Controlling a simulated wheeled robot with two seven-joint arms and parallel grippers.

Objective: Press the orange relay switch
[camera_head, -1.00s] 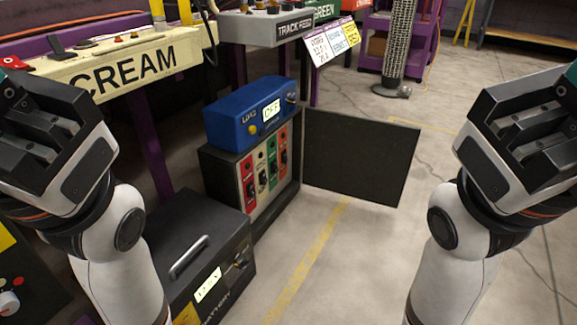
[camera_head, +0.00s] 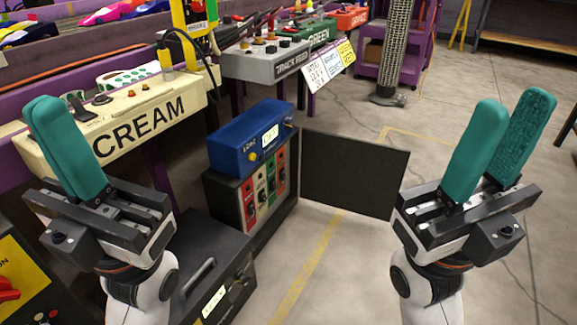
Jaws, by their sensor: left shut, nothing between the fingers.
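A black cabinet with its door swung open holds a row of switch panels coloured red (camera_head: 249,203), cream (camera_head: 260,194), green (camera_head: 271,182) and orange (camera_head: 281,170). The orange panel is the rightmost, beside the door hinge, and has a small dark switch whose position is too small to tell. My left gripper (camera_head: 45,104) is at the left, teal fingers together and pointing up, in front of the CREAM table and apart from the cabinet.
A blue box (camera_head: 250,139) with a lit display sits on the cabinet. The open black door (camera_head: 354,174) juts right. A black battery box (camera_head: 216,262) stands in front. The CREAM table (camera_head: 143,122) and TRACK FEED box (camera_head: 265,65) are behind. Floor at centre right is clear.

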